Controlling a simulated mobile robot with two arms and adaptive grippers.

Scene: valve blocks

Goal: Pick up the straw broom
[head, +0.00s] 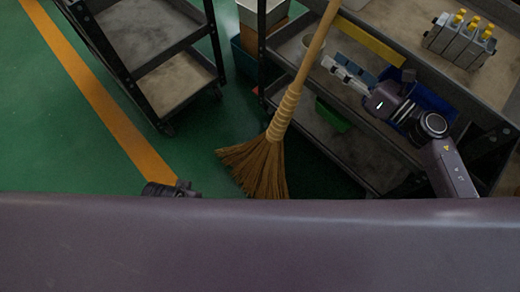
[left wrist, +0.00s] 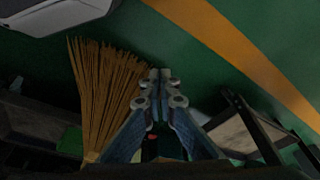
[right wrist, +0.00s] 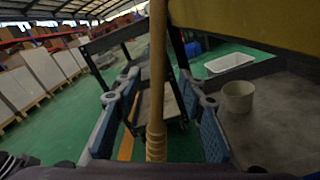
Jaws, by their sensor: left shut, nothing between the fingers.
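The straw broom (head: 285,105) stands tilted against the cart, its straw head down by the green floor and its handle up to the right. My right gripper (head: 342,70) is open and empty, fingers pointing left at the handle, just right of it. In the right wrist view the handle (right wrist: 157,75) runs upright across the gap between the open fingers (right wrist: 165,95); it seems just beyond the tips. In the left wrist view my left gripper (left wrist: 160,76) is shut and empty, with the bristles (left wrist: 103,90) to its left. Only a dark bit of the left arm shows in the head view.
A grey shelf cart (head: 400,45) stands behind the broom, carrying valve blocks (head: 460,38), a blue bin (head: 430,95) and a green bin (head: 332,115). A pale cup (right wrist: 238,96) stands on a shelf. Another cart (head: 170,80) stands left. Green floor between is clear.

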